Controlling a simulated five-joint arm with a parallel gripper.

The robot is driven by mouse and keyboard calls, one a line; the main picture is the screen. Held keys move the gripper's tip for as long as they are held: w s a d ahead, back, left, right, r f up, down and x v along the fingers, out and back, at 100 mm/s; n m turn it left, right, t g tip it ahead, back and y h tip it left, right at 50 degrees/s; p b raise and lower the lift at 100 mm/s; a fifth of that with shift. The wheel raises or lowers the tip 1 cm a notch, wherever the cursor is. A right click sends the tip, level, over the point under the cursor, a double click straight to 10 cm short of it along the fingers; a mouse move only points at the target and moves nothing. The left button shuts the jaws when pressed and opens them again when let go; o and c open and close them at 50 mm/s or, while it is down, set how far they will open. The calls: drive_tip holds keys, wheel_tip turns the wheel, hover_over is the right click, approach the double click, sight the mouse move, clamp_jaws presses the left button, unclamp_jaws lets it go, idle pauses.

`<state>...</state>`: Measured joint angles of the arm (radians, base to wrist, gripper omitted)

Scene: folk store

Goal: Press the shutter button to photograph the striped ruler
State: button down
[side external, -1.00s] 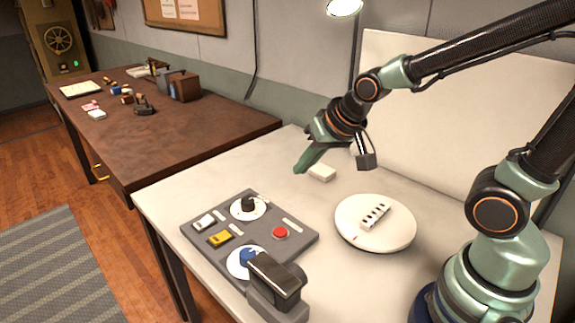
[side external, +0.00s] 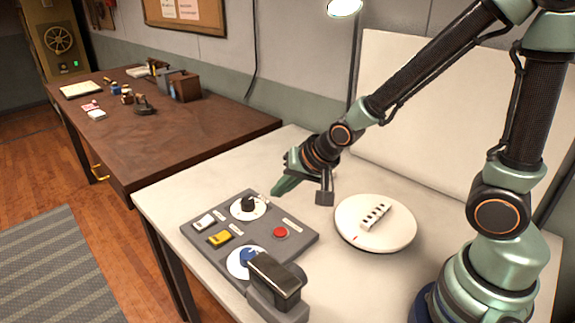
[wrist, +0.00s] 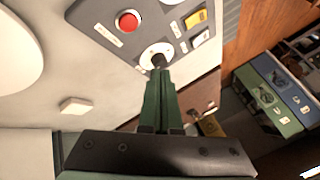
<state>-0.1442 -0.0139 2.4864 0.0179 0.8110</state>
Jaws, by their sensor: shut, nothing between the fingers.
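The striped ruler (side external: 375,216), a small white piece with dark marks, lies on a round white turntable (side external: 351,236). The red button (side external: 280,232) sits on a grey control panel (side external: 262,215). It also shows in the wrist view (wrist: 128,21). My gripper (side external: 275,193) is shut and empty, above the panel's far edge near the black knob (side external: 248,203). In the wrist view its fingertips (wrist: 158,76) overlap the knob's white dial; I cannot tell whether they touch it. The red button is to one side of the tips.
The panel also holds a white switch (side external: 204,222), a yellow switch (side external: 220,239) and a blue knob (side external: 246,257). A dark camera-like device (side external: 275,279) stands at the panel's near end. A small white block (wrist: 76,105) lies on the table. A brown desk (side external: 180,135) stands behind.

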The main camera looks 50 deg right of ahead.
sight(282, 233)
drive_tip(key=shift+f, duration=4.25)
drive_tip(key=shift+f, duration=0.45)
drive_tip(key=shift+f, duration=0.4)
drive_tip(key=shift+r, duration=0.85)
drive_tip(key=shift+r, duration=2.5)
